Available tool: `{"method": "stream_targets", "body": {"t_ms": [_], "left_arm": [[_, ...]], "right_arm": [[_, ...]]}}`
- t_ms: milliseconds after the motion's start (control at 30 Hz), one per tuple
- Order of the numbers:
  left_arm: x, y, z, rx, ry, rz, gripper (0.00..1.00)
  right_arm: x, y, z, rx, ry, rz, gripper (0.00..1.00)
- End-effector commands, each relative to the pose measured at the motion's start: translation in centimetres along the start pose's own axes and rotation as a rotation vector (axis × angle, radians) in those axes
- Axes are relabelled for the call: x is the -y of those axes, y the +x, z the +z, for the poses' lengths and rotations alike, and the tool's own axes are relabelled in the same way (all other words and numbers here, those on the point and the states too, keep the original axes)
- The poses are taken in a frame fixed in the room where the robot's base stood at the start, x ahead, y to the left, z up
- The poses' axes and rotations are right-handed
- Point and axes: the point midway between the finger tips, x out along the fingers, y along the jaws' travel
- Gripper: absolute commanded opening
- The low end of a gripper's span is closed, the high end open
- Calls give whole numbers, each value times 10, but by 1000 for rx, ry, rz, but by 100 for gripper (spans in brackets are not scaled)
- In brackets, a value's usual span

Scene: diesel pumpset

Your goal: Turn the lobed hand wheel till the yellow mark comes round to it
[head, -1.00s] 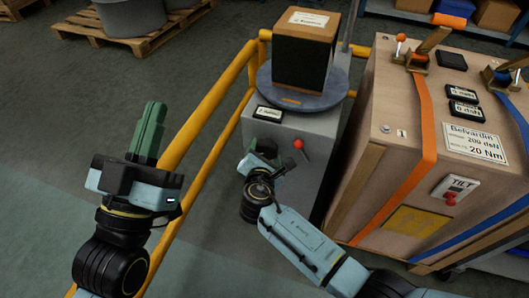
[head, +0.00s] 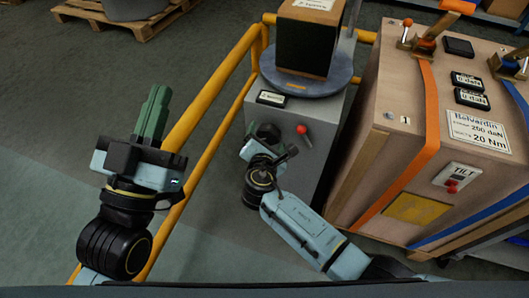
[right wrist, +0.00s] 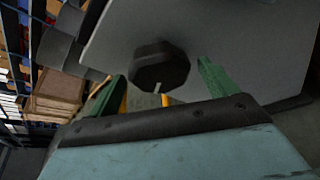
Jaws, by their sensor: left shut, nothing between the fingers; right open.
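The lobed hand wheel (right wrist: 160,66) is black and sits on the grey face of a cabinet. A pale line shows at its lower rim in the right wrist view. It also shows as a dark knob in the head view (head: 268,131). My right gripper (head: 275,150) is at the wheel. Its green fingers (right wrist: 160,88) are open, one on either side of the wheel in the picture; I see no clear contact. My left gripper (head: 154,112) is shut and empty, left of the yellow rail.
The grey cabinet (head: 318,125) carries a red-knobbed lever (head: 303,131) close right of my right gripper. A dark box (head: 306,40) stands on its round plate. A yellow rail (head: 205,110) runs between my arms. A large strapped wooden crate (head: 365,130) stands right.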

Motion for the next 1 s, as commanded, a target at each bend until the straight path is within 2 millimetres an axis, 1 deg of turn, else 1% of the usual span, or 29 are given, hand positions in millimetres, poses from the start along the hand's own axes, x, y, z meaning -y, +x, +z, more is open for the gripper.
{"method": "stream_targets", "body": {"t_ms": [233,467,700,867,1000], "left_arm": [[6,-4,31,235,10,-14,0],[14,-21,69,490,19,-33,0],[23,-51,102,756,25,-57,0],[28,-76,118,932,27,-74,0],[33,-101,129,1084,26,-89,0]], "right_arm": [[-1,-24,1,-2,-1,0,85],[0,-45,1,-1,-2,0,85],[0,-69,1,-1,-1,-2,85],[0,-86,1,-3,0,-1,85],[0,-101,1,-2,0,-2,85]]}}
